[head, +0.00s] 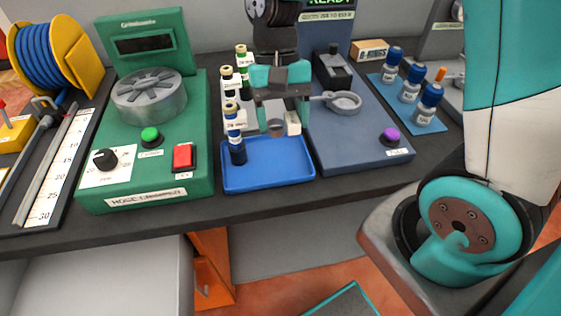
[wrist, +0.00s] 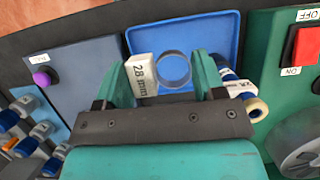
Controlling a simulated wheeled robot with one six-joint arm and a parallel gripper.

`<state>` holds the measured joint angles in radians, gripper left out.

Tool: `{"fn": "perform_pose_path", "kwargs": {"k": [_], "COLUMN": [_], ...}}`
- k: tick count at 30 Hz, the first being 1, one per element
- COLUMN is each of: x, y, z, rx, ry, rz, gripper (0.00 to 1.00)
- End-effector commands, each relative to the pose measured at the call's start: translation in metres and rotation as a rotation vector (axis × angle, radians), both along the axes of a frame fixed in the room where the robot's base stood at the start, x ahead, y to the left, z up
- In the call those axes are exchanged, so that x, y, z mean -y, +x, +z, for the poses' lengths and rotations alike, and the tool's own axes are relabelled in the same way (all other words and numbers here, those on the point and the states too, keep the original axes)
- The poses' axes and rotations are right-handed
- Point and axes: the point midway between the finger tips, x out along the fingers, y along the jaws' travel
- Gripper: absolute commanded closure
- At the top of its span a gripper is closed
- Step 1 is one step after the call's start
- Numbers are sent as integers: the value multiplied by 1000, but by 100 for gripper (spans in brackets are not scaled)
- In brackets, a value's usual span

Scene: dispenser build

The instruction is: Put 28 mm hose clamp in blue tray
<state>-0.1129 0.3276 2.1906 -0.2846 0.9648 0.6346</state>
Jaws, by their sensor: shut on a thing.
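The 28 mm hose clamp (head: 276,127) is a thin ring with a white tag. In the wrist view the ring (wrist: 173,69) sits between my fingers, and its tag (wrist: 142,74) reads "28 mm". My gripper (head: 280,117) is shut on the clamp and holds it above the blue tray (head: 268,180). In the wrist view my gripper (wrist: 165,78) has the blue tray (wrist: 215,28) behind the clamp, and its floor shows through the ring. My fingers and the tag hide part of the tray.
The green hose clamper (head: 135,190) is left of the tray. A blue-grey machine (head: 350,160) is right. The tray's front and right floor looks clear.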

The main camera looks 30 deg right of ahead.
Motion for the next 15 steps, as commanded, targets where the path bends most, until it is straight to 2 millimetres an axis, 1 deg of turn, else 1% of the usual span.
{"fn": "perform_pose_path", "kwargs": {"k": [1,3,6,9,15], "x": [0,0,0,0,0], "y": [-1,-1,-1,0,0], "z": [-17,-35,-57,-70,-84], "rx": [-8,-7,-5,-1,-1], "ry": [-1,-1,0,-1,0], "rz": [0,0,1,-1,0], "gripper": [60,60,60,60,60]}}
